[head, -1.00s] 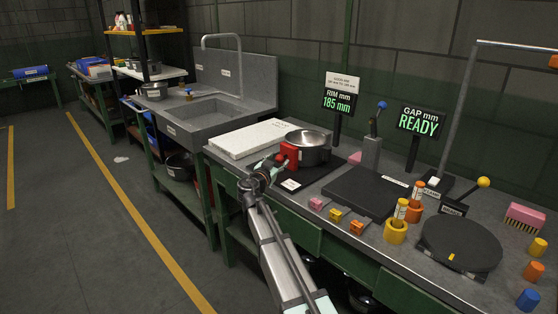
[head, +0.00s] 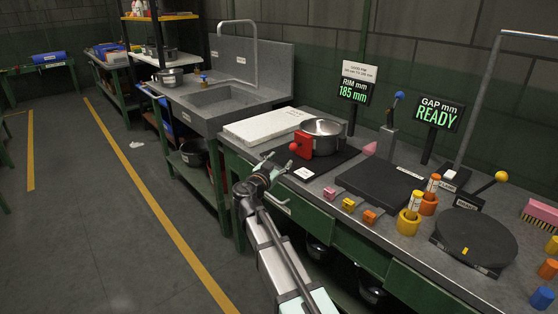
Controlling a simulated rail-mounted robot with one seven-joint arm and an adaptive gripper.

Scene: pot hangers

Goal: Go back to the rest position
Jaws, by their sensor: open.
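My gripper (head: 275,164) is open and empty, at the end of my arm in front of the bench's front edge. It is left of and apart from a steel pot (head: 323,133) with a red block-shaped fitting (head: 302,145) at its near left side. The pot sits upright on a dark mat (head: 328,160) on the bench. The gripper's fingertips are small in this view.
The green-framed bench (head: 300,206) runs along my right. It carries a white board (head: 262,127), a dark plate (head: 380,187), a round turntable (head: 474,238) and small coloured blocks. A sink (head: 225,97) stands behind left.

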